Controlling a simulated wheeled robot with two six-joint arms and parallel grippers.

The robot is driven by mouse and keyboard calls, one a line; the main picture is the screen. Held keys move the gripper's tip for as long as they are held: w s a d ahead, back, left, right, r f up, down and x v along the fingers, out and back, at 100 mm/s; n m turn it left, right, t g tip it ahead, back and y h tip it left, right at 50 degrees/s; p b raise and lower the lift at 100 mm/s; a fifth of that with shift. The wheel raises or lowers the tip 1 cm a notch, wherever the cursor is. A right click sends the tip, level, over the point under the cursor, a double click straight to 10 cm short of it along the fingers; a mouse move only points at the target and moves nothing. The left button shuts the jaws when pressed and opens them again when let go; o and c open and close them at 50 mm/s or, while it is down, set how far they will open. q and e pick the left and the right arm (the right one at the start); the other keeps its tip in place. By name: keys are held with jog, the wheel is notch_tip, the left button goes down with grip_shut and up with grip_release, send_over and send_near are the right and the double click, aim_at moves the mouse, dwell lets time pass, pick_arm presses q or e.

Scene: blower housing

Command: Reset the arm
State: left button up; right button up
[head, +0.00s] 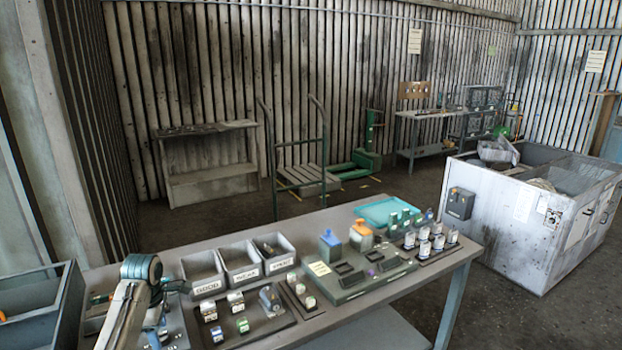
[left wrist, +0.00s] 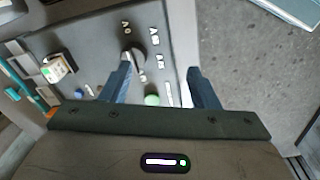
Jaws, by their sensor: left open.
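My left arm (head: 125,305) comes in at the lower left of the head view, over the left end of the workbench (head: 350,214). I cannot make out its fingertips clearly there. In the left wrist view my left gripper (left wrist: 160,78) is open, with two dark blue fingers apart. Nothing is held between them. Below the fingers lies a dark panel (left wrist: 95,45) with white markings, a round grey part (left wrist: 133,58) and a green round part (left wrist: 152,100). My right gripper is not in view.
Labelled bins (head: 240,262) and a fixture board (head: 350,280) with small parts stand on the bench. A teal tray (head: 385,208) is at the back. A dark blue crate (head: 40,315) is at the far left. A large grey container (head: 515,232) stands right.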

pick_arm(q)
jog(key=s+d+f+m+t, duration=0.1)
jog(key=s+d+f+m, duration=0.4)
jog(key=s, duration=0.5)
jog(key=s+d+f+m+t, duration=0.1)
jog(key=s+d+f+m, duration=0.2)
jog(key=s+f+m, duration=0.55)
jog(key=s+d+r+m, duration=0.2)
jog(key=s+m, duration=0.1)
jog(key=s, duration=0.4)
jog(key=s+d+r+m+t, duration=0.1)
jog(key=s+r+m, duration=0.15)
jog(key=s, duration=0.45)
jog(key=s+d+r+m, duration=0.2)
jog(key=s+m, duration=0.1)
jog(key=s, duration=0.4)
notch_tip(320, 180, down, 39)
jog(key=a+g+b, duration=0.1)
jog(key=a+b, duration=0.2)
jog(key=b, duration=0.3)
jog(key=s+f+g+b, duration=0.1)
jog(key=s+f+b, duration=0.4)
jog(key=s+f, duration=1.3)
notch_tip(320, 180, down, 4)
jog(key=shift+a+r+n, duration=0.25)
jog(key=shift+a+n, duration=0.05)
jog(key=shift+a, duration=0.1)
